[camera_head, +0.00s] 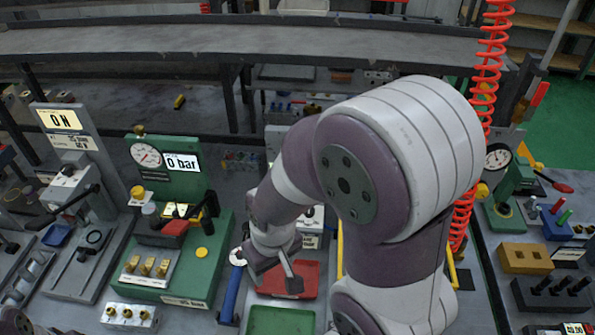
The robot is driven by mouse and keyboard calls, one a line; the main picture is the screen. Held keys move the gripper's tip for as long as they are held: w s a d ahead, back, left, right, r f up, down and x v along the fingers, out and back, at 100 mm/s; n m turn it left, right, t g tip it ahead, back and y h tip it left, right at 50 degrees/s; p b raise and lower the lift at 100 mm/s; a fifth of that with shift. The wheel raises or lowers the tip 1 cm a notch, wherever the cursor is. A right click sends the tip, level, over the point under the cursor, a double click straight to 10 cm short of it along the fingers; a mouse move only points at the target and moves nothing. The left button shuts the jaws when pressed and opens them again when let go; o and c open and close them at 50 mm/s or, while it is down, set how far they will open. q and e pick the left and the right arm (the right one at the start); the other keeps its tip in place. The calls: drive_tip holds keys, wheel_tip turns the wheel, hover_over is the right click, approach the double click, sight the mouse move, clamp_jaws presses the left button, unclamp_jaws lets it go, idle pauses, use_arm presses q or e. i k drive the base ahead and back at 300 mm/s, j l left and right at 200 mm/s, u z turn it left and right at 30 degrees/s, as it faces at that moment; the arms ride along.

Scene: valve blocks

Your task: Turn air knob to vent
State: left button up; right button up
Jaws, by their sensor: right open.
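I cannot tell for sure which part is the air knob, and I can read no vent mark. A small white round part (237,257) stands right of this block, at the top of a blue cylinder (231,296). My right gripper (273,284) points down, open and with nothing seen between its fingers, over a red tray (300,279). My right arm hides the bench behind it. My left gripper is not in view.
A grey block (75,272) with a black lever and a "0 N" sign (59,121) stands left. A green tray (281,322) lies at the front. Another green gauge block (507,217), a yellow block (525,258) and a red coiled hose (486,88) are at the right.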

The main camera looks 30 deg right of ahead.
sight(310, 213)
drive_tip(key=z, duration=1.2)
